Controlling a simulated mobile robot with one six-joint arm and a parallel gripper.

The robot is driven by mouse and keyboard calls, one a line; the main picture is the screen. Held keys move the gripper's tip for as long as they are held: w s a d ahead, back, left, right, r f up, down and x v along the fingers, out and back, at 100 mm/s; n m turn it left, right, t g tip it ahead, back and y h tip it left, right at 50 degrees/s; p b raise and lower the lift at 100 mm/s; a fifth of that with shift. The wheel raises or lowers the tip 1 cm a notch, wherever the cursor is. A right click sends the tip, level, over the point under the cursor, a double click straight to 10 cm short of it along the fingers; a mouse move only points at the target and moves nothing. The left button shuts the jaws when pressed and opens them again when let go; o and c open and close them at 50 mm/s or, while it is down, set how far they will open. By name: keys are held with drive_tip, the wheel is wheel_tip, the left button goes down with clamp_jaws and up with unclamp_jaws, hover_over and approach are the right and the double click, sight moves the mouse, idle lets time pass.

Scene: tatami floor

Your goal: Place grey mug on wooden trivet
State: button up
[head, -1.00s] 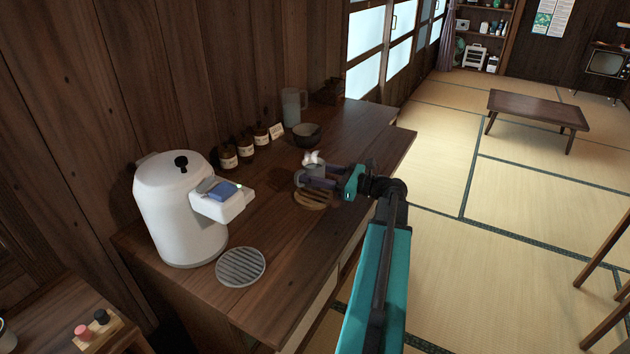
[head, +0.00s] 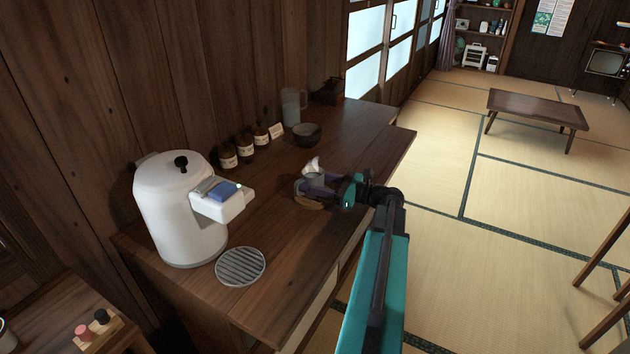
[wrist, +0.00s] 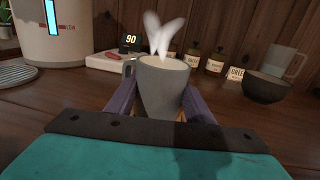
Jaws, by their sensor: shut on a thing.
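The grey mug (wrist: 162,88) stands upright between the two fingers of my gripper (wrist: 155,108) in the wrist view, with white steam rising from it. My gripper (head: 312,184) is shut on the mug (head: 314,178) in the head view, above the right part of the counter. The round wooden trivet (head: 308,202) shows partly under the mug and fingers. The mug's base is hidden by my gripper, so I cannot tell whether it touches the trivet.
A white water dispenser (head: 180,210) and a round metal grate (head: 241,266) are on the counter at left. Several brown bottles (head: 245,147), a dark bowl (head: 307,134) and a glass pitcher (head: 293,107) stand along the wall. The counter's front right is clear.

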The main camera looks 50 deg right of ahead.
drive_tip(key=shift+f, duration=0.1)
idle(0.3)
drive_tip(key=o, duration=1.4)
drive_tip(key=shift+o, duration=0.2)
drive_tip(key=shift+s, duration=0.1)
drive_tip(key=b+v, duration=0.1)
drive_tip(key=v, duration=1)
drive_tip(key=shift+d, duration=0.15)
drive_tip(key=shift+s+d, duration=0.1)
drive_tip(key=shift+s, duration=0.25)
